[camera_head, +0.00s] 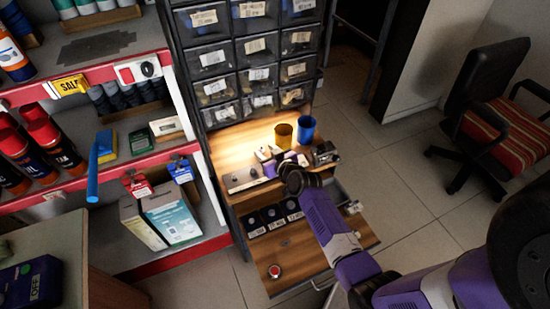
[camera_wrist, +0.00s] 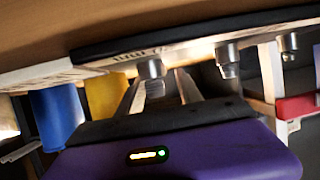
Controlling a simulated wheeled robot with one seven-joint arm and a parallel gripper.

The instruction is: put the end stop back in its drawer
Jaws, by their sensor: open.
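My gripper (camera_wrist: 160,90) is open in the wrist view, its two fingers pointing toward a row of short metal cylinders on a dark, labelled board (camera_wrist: 185,42). The nearest metal cylinder (camera_wrist: 151,70) appears in line with the gap between the fingers; I cannot tell whether they touch it. Two more cylinders stand to its right. I cannot tell for sure which piece is the end stop. In the head view, my gripper is low over the lit wooden worktop (camera_head: 226,150), its fingers hard to make out.
A yellow cup (camera_head: 283,135) and a blue cup (camera_head: 306,129) stand behind my gripper. A small red round item (camera_head: 274,271) lies at the front of the lower wooden surface. Shelves (camera_head: 130,195) with goods flank the left. A chair (camera_head: 490,120) stands right; floor between is clear.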

